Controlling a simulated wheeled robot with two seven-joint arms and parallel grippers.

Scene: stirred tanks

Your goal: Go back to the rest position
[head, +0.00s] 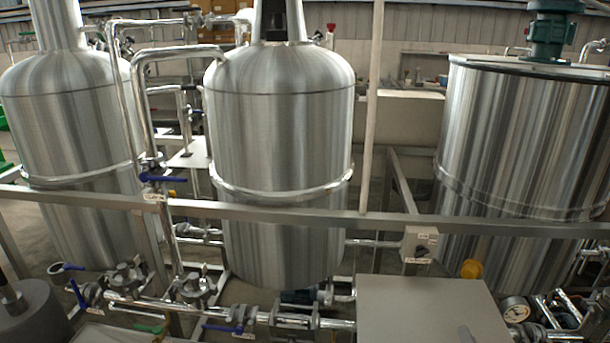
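I see no clear view of my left gripper. I see nothing held by either gripper.
A steel tank (280,140) stands in the middle, another (70,120) at left, a wider one (520,140) at right. A rail (300,213) crosses before them. Valves and pipes run below. A grey box (425,312) and pressure gauge (516,309) are near the front right.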

